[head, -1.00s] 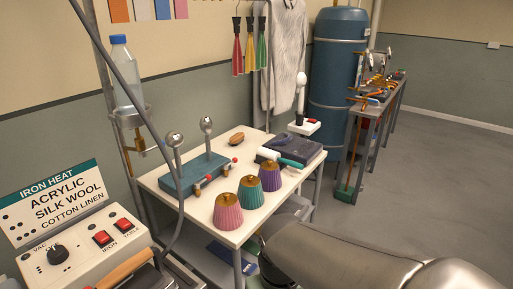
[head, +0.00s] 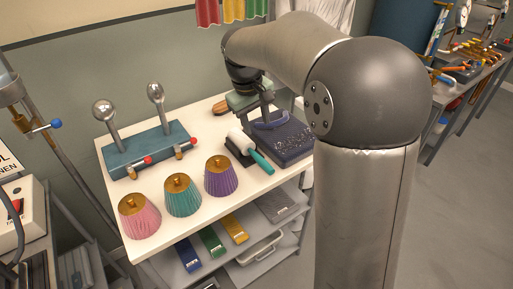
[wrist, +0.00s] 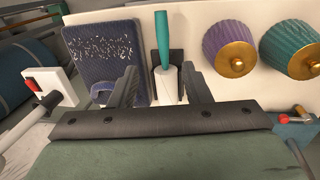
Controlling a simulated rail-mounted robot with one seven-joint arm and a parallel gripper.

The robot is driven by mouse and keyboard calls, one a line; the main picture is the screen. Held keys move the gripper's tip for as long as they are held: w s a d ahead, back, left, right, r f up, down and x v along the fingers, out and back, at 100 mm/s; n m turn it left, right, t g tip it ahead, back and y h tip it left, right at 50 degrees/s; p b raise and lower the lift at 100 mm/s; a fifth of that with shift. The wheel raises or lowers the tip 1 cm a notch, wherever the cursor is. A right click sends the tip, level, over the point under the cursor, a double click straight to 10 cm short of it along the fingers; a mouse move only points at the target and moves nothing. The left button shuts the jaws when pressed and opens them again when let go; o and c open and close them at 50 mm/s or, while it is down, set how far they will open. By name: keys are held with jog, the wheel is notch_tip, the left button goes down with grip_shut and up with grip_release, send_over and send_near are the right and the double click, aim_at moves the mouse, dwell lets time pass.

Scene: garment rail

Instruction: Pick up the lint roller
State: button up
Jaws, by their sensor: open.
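The lint roller has a white roll (head: 240,141) and a teal handle (head: 262,162). It rests in a dark holder (head: 236,153) on the white table. In the wrist view the lint roller (wrist: 163,40) lies lengthwise, handle pointing away, with its white roll near the gap between my fingers. My gripper (head: 262,112) is open and empty, above the table near the roll end. In the wrist view my gripper's fingers (wrist: 162,84) stand apart on either side of the roller. The exact height gap between fingers and roller is hard to tell.
A dark blue bristled pad (head: 287,141) lies right beside the roller. Pink (head: 140,216), teal (head: 183,195) and purple (head: 220,176) pleated shades stand in front. A blue block with two metal balls (head: 150,150) stands left. A brown brush (head: 220,108) lies behind.

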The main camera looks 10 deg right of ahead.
jog(key=p, duration=0.1)
send_over(261, 159)
jog(key=f, duration=1.1)
jog(key=shift+s+a+f, duration=0.1)
jog(key=shift+s+f, duration=0.15)
jog(key=shift+s, duration=0.1)
jog(key=shift+w+f+p, duration=0.15)
jog(key=shift+f+p, duration=0.15)
jog(key=shift+f, duration=1.05)
jog(key=shift+w+f+p, duration=0.1)
jog(key=shift+f+p, duration=0.2)
jog(key=shift+f, duration=1.05)
grip_shut()
